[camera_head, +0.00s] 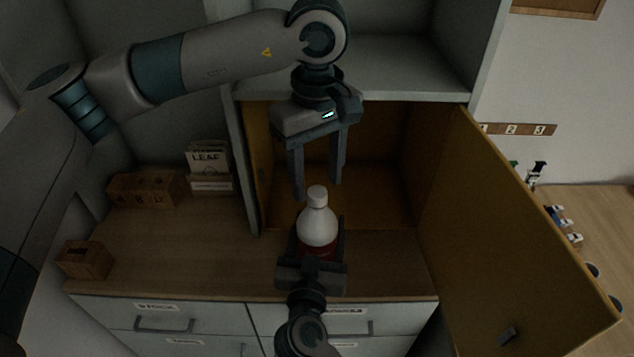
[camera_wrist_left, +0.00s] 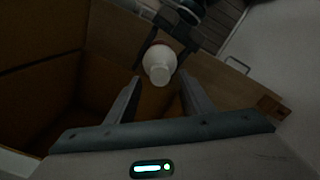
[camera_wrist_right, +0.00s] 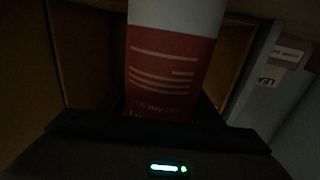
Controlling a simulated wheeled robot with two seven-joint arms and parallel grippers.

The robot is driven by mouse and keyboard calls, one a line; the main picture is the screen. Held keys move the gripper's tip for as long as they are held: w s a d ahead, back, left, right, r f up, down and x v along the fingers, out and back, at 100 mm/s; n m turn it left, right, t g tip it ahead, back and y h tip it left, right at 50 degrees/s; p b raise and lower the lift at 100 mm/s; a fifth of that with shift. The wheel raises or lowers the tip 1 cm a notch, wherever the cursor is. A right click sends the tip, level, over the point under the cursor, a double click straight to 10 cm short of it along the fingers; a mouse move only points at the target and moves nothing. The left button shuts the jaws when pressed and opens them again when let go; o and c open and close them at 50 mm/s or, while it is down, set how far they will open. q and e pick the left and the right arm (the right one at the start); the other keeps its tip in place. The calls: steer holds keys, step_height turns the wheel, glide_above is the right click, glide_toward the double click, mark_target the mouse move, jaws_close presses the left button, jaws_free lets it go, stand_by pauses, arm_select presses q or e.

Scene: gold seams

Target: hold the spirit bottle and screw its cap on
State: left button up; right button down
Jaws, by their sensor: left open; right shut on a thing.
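The spirit bottle (camera_head: 318,226) is white on top with a dark red label, and stands upright at the front of the open cabinet. A white cap (camera_head: 317,194) sits at its top; I cannot tell how tightly. My right gripper (camera_head: 319,240) is shut on the bottle's body from the front. The red label (camera_wrist_right: 168,70) fills the middle of the right wrist view. My left gripper (camera_head: 318,192) points down with open, empty fingers just above and around the cap's height. In the left wrist view the cap (camera_wrist_left: 159,73) shows beyond and between the open fingertips (camera_wrist_left: 158,88).
An open wooden cabinet door (camera_head: 510,230) stands to the right. A shelf (camera_head: 370,65) lies above the cabinet. Wooden boxes (camera_head: 145,189) and a small wooden block (camera_head: 84,260) sit on the counter at left, near a LEAF card (camera_head: 208,160). Drawers (camera_head: 160,318) are below.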

arm_select(q)
step_height(320, 180, up, 10)
steer(key=shift+f, duration=0.15)
stand_by(0.3)
arm_select(e)
steer(key=shift+c, duration=2.3)
jaws_free()
arm_select(q)
steer(key=shift+f, duration=0.1)
